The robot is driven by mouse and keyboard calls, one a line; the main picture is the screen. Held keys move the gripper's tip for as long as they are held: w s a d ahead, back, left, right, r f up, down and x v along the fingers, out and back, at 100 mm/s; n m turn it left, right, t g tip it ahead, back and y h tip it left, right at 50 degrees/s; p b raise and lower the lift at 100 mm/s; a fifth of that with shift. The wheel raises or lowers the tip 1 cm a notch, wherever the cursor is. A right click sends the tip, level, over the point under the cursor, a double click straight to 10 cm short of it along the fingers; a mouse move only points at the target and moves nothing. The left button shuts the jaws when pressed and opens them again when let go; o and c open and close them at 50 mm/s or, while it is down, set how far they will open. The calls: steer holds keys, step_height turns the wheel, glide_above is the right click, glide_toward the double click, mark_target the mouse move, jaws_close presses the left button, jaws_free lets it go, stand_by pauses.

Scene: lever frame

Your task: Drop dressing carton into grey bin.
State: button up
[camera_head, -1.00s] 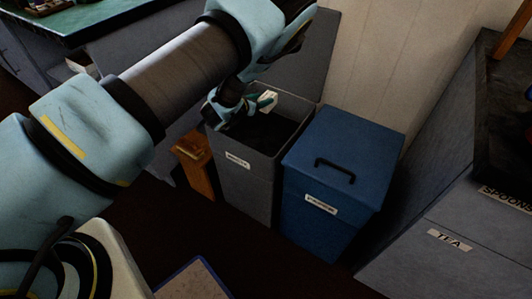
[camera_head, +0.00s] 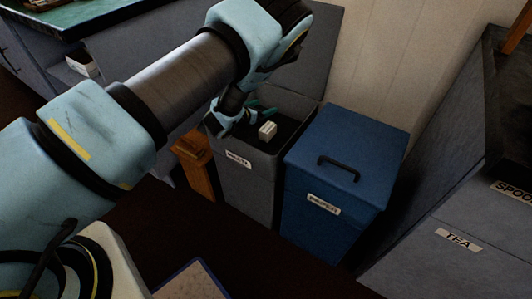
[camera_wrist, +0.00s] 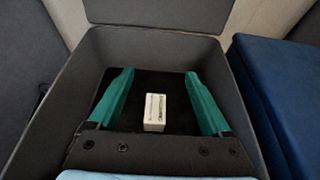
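The dressing carton (camera_head: 267,130) is a small white box with dark print. In the wrist view the carton (camera_wrist: 155,112) shows between the two green fingers, with a gap on each side and dark bin interior around it. It touches neither finger. The grey bin (camera_head: 243,181) has its lid raised against the wall, and its rim also shows in the wrist view (camera_wrist: 150,38). My gripper (camera_head: 262,108) is open over the bin's mouth; its fingers also show in the wrist view (camera_wrist: 155,82). I cannot tell whether the carton rests on the bottom or is falling.
A blue bin (camera_head: 335,185) with a shut lid and black handle stands right beside the grey bin. A wooden post (camera_head: 195,160) stands left of it. Grey drawers (camera_head: 440,230) labelled TEA are at the right. A green-topped counter (camera_head: 60,22) is at the upper left.

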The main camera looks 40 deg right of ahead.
steer(key=v, duration=1.1)
steer(key=shift+b, duration=0.45)
steer(key=shift+d, duration=0.1)
